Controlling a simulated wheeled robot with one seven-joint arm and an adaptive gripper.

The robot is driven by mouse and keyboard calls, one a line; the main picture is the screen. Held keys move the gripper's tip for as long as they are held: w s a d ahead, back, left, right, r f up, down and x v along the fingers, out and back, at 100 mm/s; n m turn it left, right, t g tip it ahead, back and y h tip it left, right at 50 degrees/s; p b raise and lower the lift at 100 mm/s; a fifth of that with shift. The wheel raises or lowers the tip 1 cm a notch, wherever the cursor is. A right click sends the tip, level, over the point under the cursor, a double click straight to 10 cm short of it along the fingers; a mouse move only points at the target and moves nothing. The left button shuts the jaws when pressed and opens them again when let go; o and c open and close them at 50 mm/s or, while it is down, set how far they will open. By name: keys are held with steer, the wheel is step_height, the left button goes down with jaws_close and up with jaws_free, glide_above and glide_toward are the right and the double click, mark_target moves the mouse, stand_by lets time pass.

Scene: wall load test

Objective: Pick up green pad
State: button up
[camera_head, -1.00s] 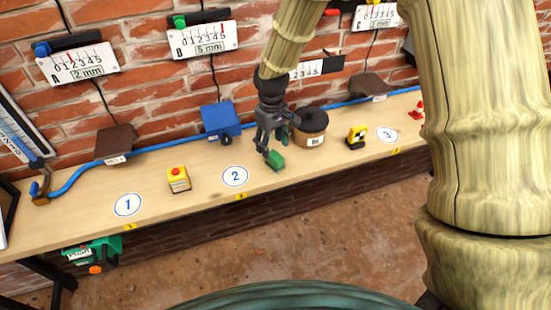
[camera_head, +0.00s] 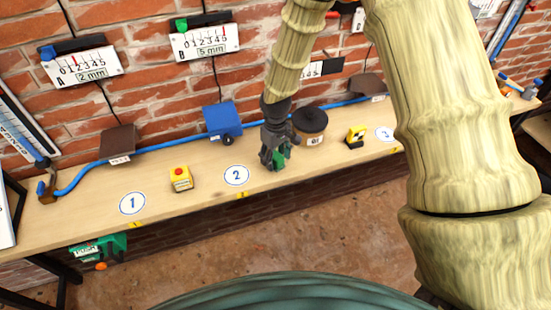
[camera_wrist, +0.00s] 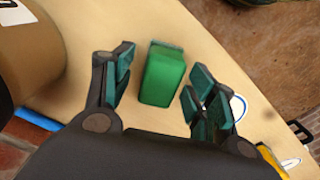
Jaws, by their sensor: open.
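The green pad (camera_wrist: 162,76) is a small green block on the light wooden bench (camera_head: 90,222). In the wrist view it stands between the two open fingers of my gripper (camera_wrist: 155,95), with a gap on each side. In the head view my gripper (camera_head: 275,160) points down over the bench, right of the number 2 disc (camera_head: 236,175). The green pad (camera_head: 279,160) shows there partly hidden by the fingers. The fingers are open and hold nothing.
A brown pot with a black top (camera_head: 310,127) stands close right of my gripper. A blue box (camera_head: 222,117) is behind, left. A yellow box with a red button (camera_head: 181,178) is further left, a yellow-black block (camera_head: 355,136) right. The brick wall (camera_head: 150,90) rises behind.

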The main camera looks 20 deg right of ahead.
steer(key=c, duration=1.2)
steer(key=shift+r, duration=0.15)
